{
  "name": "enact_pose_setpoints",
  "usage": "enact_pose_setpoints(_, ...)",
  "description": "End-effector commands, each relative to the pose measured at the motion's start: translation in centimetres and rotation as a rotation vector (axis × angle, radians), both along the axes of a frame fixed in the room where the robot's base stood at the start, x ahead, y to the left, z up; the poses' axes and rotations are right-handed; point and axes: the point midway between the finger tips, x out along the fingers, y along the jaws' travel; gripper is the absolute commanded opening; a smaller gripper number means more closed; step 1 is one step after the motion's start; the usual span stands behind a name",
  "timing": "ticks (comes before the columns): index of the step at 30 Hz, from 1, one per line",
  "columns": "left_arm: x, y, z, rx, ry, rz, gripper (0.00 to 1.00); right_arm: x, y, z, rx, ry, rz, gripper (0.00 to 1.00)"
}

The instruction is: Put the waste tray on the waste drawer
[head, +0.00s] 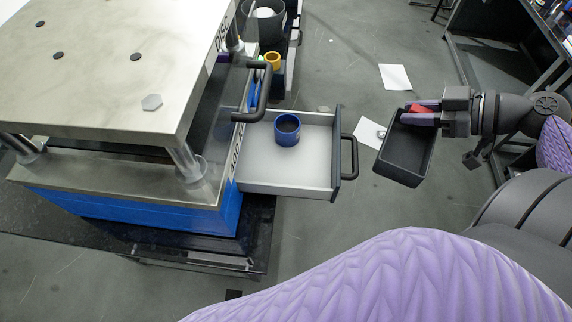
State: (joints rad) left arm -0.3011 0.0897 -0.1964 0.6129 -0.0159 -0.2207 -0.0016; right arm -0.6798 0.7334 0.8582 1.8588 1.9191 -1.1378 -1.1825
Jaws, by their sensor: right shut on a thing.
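The waste tray looks to be the dark open box (403,167) at the right, held in the air over the floor. My right gripper (420,115) is shut on its far end, with something red between the fingers. A white drawer (300,179) with a dark front panel and handle is pulled out from the machine, left of the tray. The tray is apart from this drawer. A blue cup (287,130) stands in the drawer near its back edge. I cannot read whether this is the waste drawer. My left gripper is not in view.
A press-like machine (110,60) with a metal top and blue base fills the left. A black handle (256,95) juts out above the drawer. Behind it are a yellow ring-like part (272,61) and a dark bin (264,22). Paper sheets lie on the floor.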

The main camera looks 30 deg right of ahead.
Motion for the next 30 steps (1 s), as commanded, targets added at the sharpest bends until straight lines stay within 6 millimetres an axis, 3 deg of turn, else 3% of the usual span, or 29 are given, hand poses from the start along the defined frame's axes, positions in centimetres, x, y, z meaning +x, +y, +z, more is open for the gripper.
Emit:
enact_pose_setpoints(2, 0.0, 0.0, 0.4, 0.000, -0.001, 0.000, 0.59, -0.3, -0.7, 0.5, -0.001, 0.003, -0.014, 0.00)
enact_pose_setpoints(5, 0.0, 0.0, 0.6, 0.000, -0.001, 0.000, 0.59, 0.5, 0.5, 0.7, -0.002, 0.001, -0.014, 0.00)
enact_pose_setpoints(15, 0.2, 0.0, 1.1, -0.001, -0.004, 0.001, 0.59, 6.7, 10.7, 0.8, -0.005, -0.006, -0.007, 0.00)
enact_pose_setpoints(23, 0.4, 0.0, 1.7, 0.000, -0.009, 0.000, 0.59, 9.8, 15.5, 0.9, 0.008, -0.009, -0.019, 0.00)
enact_pose_setpoints(30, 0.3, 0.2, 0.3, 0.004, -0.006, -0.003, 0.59, 9.8, 15.7, -3.3, 0.004, 0.004, -0.021, 0.00)
